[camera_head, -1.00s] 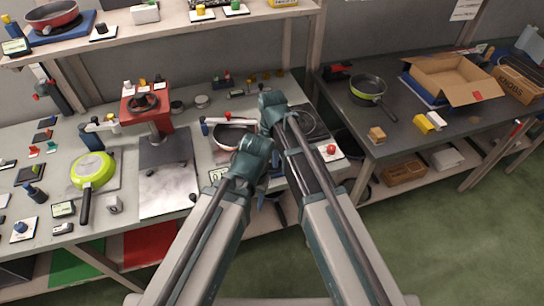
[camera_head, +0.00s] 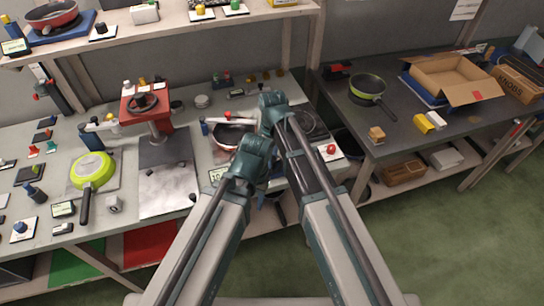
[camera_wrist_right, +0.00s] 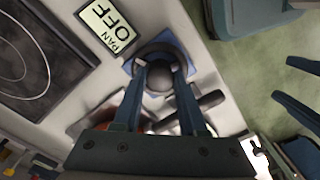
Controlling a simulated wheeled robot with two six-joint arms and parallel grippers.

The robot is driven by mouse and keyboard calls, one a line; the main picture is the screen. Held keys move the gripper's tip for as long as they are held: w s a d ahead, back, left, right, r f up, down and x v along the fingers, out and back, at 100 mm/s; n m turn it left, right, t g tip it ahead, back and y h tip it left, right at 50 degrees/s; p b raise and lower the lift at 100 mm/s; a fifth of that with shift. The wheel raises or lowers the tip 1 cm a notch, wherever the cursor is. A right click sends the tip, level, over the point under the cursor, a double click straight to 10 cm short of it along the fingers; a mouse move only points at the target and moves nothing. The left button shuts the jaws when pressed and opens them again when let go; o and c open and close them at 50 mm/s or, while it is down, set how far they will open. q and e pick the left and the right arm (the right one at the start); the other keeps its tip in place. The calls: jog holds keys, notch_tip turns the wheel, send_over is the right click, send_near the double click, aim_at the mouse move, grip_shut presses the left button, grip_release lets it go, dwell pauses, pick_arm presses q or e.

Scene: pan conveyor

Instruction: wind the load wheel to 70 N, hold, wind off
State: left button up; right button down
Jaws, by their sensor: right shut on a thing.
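In the right wrist view a dark round wheel (camera_wrist_right: 158,50) sits on a blue base at the bench edge; I take it as the load wheel. My right gripper (camera_wrist_right: 160,73) is shut on it, one finger on each side. A small display (camera_wrist_right: 108,27) beside it reads "PAN OFF". In the head view my arms hide the wheel and the right gripper's fingertips. A red pan (camera_head: 228,135) lies behind my arms on the bench. My left gripper (camera_wrist_right: 292,85) seems to show at the right edge of the wrist view, fingers apart and empty.
A hob (camera_wrist_right: 25,60) lies beside the wheel. A red press (camera_head: 145,105) and a green pan (camera_head: 92,168) stand further left. A red button (camera_head: 331,149) is right of my arms. A dark table (camera_head: 420,140) at right holds another pan and an open carton (camera_head: 455,78).

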jog(key=m, duration=0.6)
jog(key=shift+m, duration=0.3)
jog(key=m, duration=1.2)
jog(key=shift+a+m, duration=0.1)
jog(key=shift+m, duration=0.2)
jog(key=m, duration=0.5)
jog(key=shift+m, duration=0.3)
jog(key=shift+c, duration=2.3)
grip_release()
jog(key=shift+r, duration=0.1)
